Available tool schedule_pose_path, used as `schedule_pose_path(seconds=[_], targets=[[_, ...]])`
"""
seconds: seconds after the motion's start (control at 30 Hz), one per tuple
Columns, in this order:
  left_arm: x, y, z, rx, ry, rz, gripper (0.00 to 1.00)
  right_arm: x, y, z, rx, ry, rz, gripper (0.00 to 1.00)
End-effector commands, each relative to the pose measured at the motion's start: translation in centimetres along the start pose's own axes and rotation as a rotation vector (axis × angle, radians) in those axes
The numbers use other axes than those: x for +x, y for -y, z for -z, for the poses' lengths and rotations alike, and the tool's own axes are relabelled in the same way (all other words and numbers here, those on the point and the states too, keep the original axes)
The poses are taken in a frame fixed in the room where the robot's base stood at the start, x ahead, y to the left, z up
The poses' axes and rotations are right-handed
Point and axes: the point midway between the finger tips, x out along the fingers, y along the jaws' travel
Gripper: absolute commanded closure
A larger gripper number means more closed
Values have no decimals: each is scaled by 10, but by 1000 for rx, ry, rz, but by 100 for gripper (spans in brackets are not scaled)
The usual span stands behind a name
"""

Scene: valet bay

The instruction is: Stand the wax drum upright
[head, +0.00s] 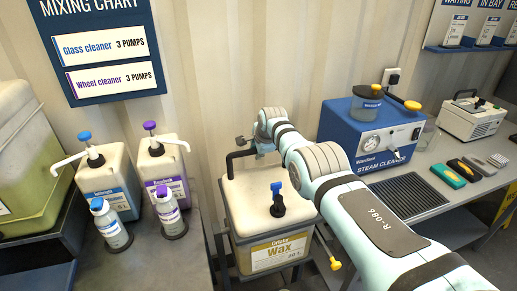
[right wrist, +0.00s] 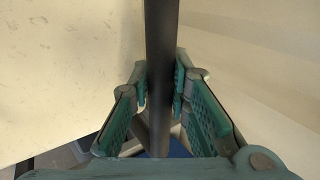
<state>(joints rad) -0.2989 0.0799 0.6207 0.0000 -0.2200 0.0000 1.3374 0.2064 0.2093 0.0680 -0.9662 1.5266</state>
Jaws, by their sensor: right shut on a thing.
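The wax drum (head: 250,200) is a cream box-shaped container with a yellow "Wax" label on its front and a black tap with a blue top. It sits in a dark metal frame (head: 222,248); it looks close to upright, but I cannot tell its exact tilt. My right gripper (head: 248,143) is behind the top of the drum. It is shut on a dark bar (right wrist: 160,40) of the frame, with the green finger pads (right wrist: 160,85) on both sides. The drum's pale surface (right wrist: 65,65) is beside the bar in the right wrist view. My left gripper is out of view.
Pump bottles (head: 108,180) and small spray bottles (head: 109,224) stand on the left bench. A blue steam cleaner (head: 370,140) and a black grated mat (head: 405,196) are on the right bench. The wall is close behind the drum. My right arm spans the right side.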

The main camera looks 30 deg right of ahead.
Motion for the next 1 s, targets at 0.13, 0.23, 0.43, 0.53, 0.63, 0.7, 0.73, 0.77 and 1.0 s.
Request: schedule_pose_path(seconds=[0.13, 0.23, 0.43, 0.53, 0.63, 0.7, 0.73, 0.77, 1.0], targets=[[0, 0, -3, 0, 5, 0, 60, 0, -2, 1, 4, 4, -6, 100], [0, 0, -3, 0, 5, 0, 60, 0, -4, 3, 7, 2, -8, 100], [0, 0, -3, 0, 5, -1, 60, 0, -4, 6, 10, -1, -7, 74], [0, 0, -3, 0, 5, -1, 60, -1, -4, 7, 11, -3, -7, 62], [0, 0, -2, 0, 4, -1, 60, -1, -4, 8, 12, -4, -6, 62], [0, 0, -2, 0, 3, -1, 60, -1, -4, 8, 12, -4, -6, 62], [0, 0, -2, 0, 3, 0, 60, -1, -4, 8, 12, -4, -6, 62], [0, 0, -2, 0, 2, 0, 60, -1, -4, 8, 12, -4, -5, 62], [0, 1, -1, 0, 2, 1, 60, -10, 0, 8, 12, -4, -2, 62]])
